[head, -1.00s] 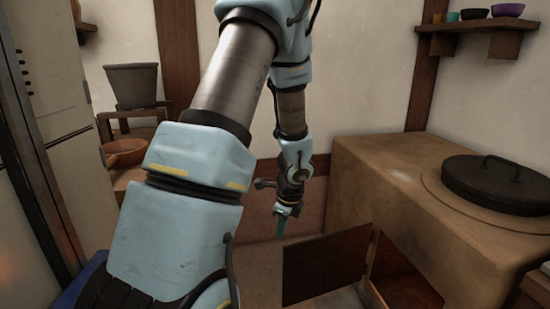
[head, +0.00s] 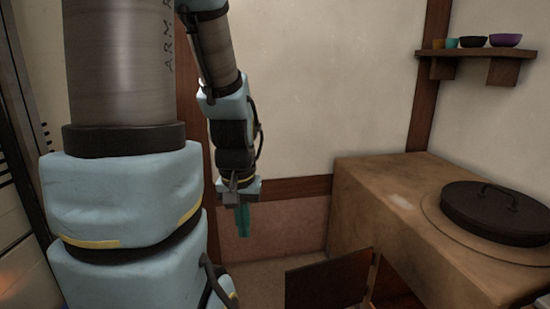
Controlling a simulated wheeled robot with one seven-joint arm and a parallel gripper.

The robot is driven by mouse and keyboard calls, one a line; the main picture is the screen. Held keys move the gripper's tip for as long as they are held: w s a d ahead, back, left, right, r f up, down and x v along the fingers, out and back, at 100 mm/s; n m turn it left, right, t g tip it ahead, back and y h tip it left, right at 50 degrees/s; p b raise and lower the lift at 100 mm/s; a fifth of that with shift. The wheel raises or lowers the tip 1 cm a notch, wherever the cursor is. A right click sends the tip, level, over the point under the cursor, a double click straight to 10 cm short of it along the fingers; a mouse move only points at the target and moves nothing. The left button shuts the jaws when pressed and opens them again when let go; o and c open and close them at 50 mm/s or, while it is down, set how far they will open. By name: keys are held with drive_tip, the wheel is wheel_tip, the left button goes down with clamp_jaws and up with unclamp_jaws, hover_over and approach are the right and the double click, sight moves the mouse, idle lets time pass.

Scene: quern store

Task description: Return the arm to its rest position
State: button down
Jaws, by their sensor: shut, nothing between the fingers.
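My arm fills the left part of the head view, its forearm hanging down from the top. My gripper (head: 243,222) points downward in front of the far wall, with teal fingers close together and nothing seen between them. It is in the air, left of the clay stove and apart from it.
The clay stove (head: 390,205) stands at the right with a black lid (head: 497,212) on top. Its dark door (head: 328,281) stands open low in front. A wall shelf (head: 480,53) holds small cups and bowls. A tall pale cabinet is at the left edge.

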wheel_tip(320, 180, up, 16)
drive_tip(key=p, duration=1.3)
drive_tip(key=shift+f+p, duration=0.25)
drive_tip(key=shift+p, duration=0.05)
